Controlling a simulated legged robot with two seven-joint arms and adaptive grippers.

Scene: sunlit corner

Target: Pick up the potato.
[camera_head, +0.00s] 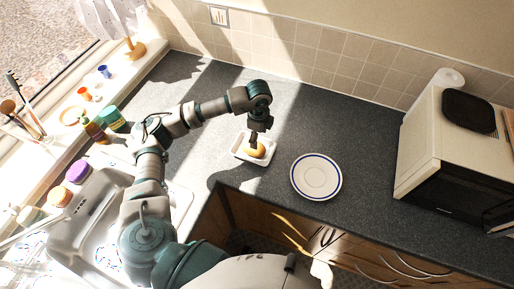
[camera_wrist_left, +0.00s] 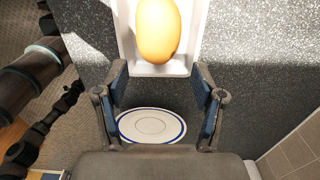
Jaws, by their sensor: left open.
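A yellow-brown potato (camera_head: 256,151) lies in a small white tray (camera_head: 238,155) on the dark counter. In the left wrist view the potato (camera_wrist_left: 158,30) shows beyond my fingertips, inside the white tray (camera_wrist_left: 150,70). My left gripper (camera_head: 254,138) is right above the potato in the head view and hides part of it. In the left wrist view my left gripper (camera_wrist_left: 160,80) has its fingers spread apart with nothing between them. I cannot tell whether the fingers touch the tray. My right gripper is not in view.
A white plate with a blue rim (camera_head: 316,176) lies right of the tray. A microwave (camera_head: 440,165) stands at the right, with a paper roll (camera_head: 446,78) behind it. A sink (camera_head: 85,215) and several jars are at the left. The counter behind the plate is clear.

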